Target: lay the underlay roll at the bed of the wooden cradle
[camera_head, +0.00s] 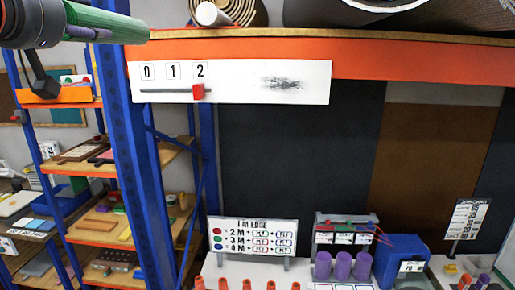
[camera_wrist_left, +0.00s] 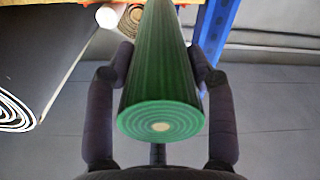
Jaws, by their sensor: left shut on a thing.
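A long green roll (camera_head: 112,22), which I take to be the underlay roll, is at the top left of the head view. My left gripper (camera_head: 85,32) is shut on it. In the left wrist view the green roll (camera_wrist_left: 160,100) runs between the two dark fingers, its round spiral end with a pale core facing the camera. The roll is held up in the air, near the orange-edged top shelf (camera_head: 400,66) and a blue post. I cannot make out a wooden cradle in either view. My right gripper is not in view.
On the top shelf lie a tan coiled roll (camera_head: 236,10), a white tube (camera_head: 208,14) and dark rolls (camera_head: 470,15). A blue post (camera_head: 135,150) stands close below the roll. A white 0-1-2 slider board (camera_head: 255,82) hangs at the shelf front. A worktable with purple spools (camera_head: 342,266) is below.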

